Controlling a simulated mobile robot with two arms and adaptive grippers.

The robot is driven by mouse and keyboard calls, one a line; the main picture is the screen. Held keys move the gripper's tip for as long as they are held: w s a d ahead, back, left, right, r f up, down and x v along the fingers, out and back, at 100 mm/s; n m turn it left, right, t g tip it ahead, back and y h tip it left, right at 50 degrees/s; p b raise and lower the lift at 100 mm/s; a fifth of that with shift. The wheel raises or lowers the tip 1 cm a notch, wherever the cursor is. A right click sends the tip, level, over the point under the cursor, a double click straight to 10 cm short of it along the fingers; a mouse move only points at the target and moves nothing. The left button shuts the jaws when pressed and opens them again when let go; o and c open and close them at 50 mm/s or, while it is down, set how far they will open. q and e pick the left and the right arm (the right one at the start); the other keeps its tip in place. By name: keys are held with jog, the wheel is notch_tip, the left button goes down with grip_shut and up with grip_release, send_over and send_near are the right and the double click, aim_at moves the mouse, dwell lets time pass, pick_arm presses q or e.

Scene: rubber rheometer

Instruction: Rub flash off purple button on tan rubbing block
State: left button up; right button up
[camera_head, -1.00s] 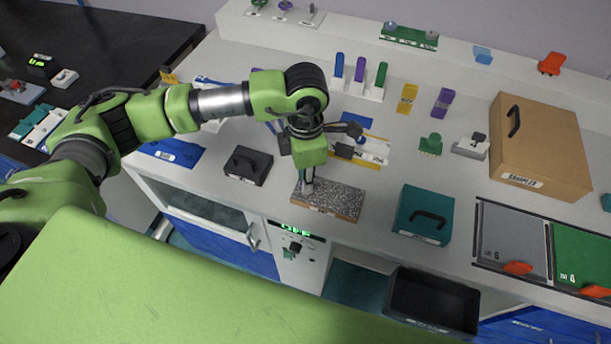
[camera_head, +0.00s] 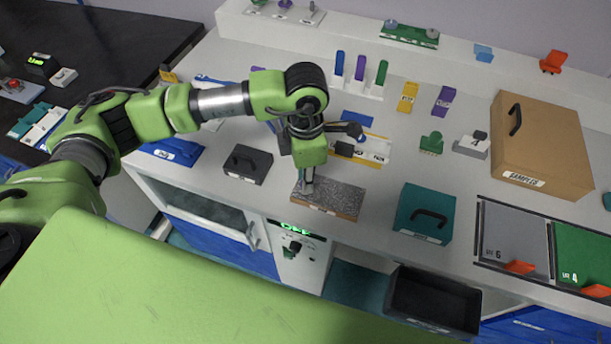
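The rubbing block (camera_head: 335,198) lies on the white bench; its top is speckled grey and its front side is tan. My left gripper (camera_head: 307,188) points straight down at the left part of the block's top. Its fingers look close together, at or just above the surface. The purple button cannot be made out; anything between the fingertips is too small or hidden to tell. My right gripper is not in view.
A white and yellow labelled tray (camera_head: 374,150) lies behind. A large cardboard box (camera_head: 541,146) stands at the right. An open black bin (camera_head: 432,300) sits below the bench front.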

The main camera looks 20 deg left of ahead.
pick_arm(q)
jog(key=shift+f+b, duration=0.1)
jog(key=shift+b, duration=0.25)
dwell(0.9)
jog(key=o, duration=1)
jog(key=shift+o, duration=0.2)
jog(key=shift+r, duration=0.3)
grip_shut()
